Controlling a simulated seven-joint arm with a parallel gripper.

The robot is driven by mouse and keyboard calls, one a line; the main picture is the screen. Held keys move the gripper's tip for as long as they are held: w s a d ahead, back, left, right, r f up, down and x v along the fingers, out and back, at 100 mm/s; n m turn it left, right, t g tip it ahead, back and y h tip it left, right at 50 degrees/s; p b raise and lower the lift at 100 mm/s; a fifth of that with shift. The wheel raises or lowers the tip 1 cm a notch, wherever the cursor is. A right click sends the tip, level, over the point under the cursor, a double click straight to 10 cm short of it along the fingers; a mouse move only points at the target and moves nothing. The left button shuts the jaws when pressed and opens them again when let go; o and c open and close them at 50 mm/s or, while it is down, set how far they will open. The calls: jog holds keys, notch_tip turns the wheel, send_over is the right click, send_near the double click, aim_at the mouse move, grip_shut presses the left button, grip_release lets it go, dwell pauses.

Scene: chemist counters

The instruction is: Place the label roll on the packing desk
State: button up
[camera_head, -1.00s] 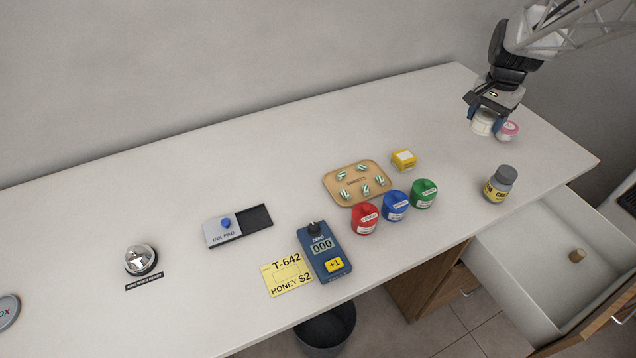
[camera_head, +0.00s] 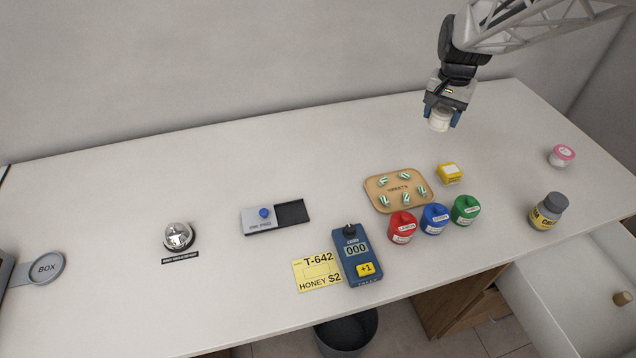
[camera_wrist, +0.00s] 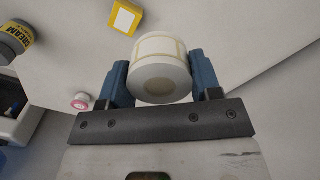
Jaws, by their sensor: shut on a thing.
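The label roll (camera_head: 439,119) is a white roll with pale yellowish label outlines. My gripper (camera_head: 441,114) is shut on it and holds it above the back right part of the white counter (camera_head: 330,150). In the wrist view the roll (camera_wrist: 160,68) sits between the two blue fingers of my gripper (camera_wrist: 160,80), its round end with a small core hole facing the camera. No desk marked as the packing desk can be made out.
A pink-and-white jar (camera_head: 562,156), a grey-capped bottle (camera_head: 548,211), a yellow box (camera_head: 449,173), a wooden sweets tray (camera_head: 372,190) and red (camera_head: 402,228), blue (camera_head: 434,220) and green (camera_head: 466,210) pots stand on the right. An open drawer (camera_head: 540,310) juts out below. The counter's back left is clear.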

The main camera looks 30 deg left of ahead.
jog(key=s+a+n, duration=0.2)
jog(key=s+a, duration=0.1)
jog(key=a, duration=0.4)
jog(key=s+a+n, duration=0.2)
jog(key=s+a, duration=0.1)
jog(key=a, duration=0.4)
jog(key=f, duration=1.1)
jog(key=shift+a, duration=0.25)
jog(key=shift+w, duration=0.1)
send_over(357, 130)
jog(key=shift+w+f, duration=0.1)
jog(key=shift+f, duration=0.65)
jog(key=shift+f, duration=0.15)
jog(key=shift+f, duration=1.6)
jog(key=shift+f, duration=0.2)
